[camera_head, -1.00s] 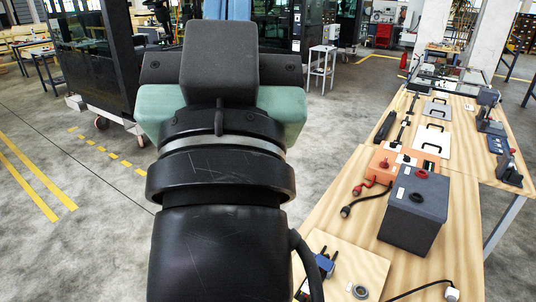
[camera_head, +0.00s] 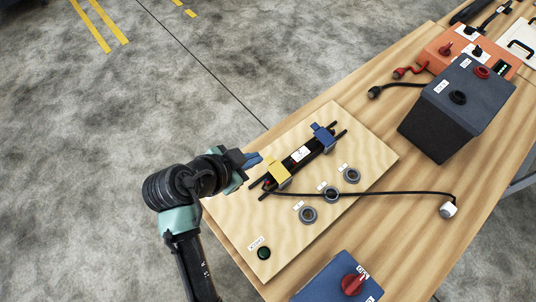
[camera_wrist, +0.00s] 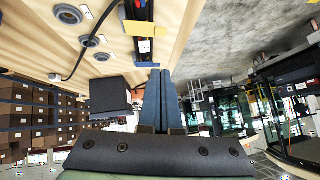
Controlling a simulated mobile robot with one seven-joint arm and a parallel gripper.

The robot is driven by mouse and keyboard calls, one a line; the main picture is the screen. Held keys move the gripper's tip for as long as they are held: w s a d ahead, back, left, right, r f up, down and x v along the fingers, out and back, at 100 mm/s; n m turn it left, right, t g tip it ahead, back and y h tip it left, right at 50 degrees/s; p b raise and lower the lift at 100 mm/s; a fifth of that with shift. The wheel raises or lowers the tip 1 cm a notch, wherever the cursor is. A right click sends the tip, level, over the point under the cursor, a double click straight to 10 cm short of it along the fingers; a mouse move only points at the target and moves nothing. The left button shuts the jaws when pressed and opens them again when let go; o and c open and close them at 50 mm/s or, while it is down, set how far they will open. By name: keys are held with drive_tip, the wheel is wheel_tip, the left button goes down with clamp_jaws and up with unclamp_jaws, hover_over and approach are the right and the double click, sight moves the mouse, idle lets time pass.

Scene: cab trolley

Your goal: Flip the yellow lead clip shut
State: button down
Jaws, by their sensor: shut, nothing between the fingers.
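The yellow lead clip (camera_head: 278,173) sits at the near-left end of a dark holder on the plywood board. It also shows in the wrist view (camera_wrist: 145,47) just beyond my fingertips. I cannot tell how far its flap stands open. My gripper (camera_head: 257,160) is shut and empty, its blue fingers pointing at the clip from the left with a small gap visible. The closed fingers also show in the wrist view (camera_wrist: 160,73); contact with the clip cannot be made out. A blue clip (camera_head: 323,134) is at the holder's far end.
The plywood board (camera_head: 355,130) carries several grey rings (camera_head: 308,214), a green button (camera_head: 264,253) and a black cable (camera_head: 400,193). A dark battery box (camera_head: 455,110) and an orange box (camera_head: 440,50) stand behind to the right. A blue box (camera_head: 340,283) is in front. Open floor lies left.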

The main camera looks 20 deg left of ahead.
hover_over(266, 158)
drive_tip(key=s+d, duration=0.1)
drive_tip(key=s, duration=0.1)
wheel_tip(266, 158, down, 4)
drive_tip(key=shift+s+f+p, duration=0.15)
drive_tip(key=shift+f+p, duration=0.05)
drive_tip(key=shift+p, duration=0.25)
drive_tip(key=shift+a+f, duration=0.25)
drive_tip(key=shift+f, duration=0.85)
drive_tip(key=shift+w+a+f+p, duration=0.1)
drive_tip(key=shift+w+f+p, duration=0.2)
drive_tip(key=shift+f, duration=0.6)
drive_tip(key=b, duration=0.1)
drive_tip(key=f+b, duration=0.2)
drive_tip(key=shift+w+a+n+g+h, duration=0.25)
drive_tip(key=shift+a+n+g+h, duration=0.05)
drive_tip(key=shift+a+h, duration=0.1)
drive_tip(key=shift+r, duration=0.25)
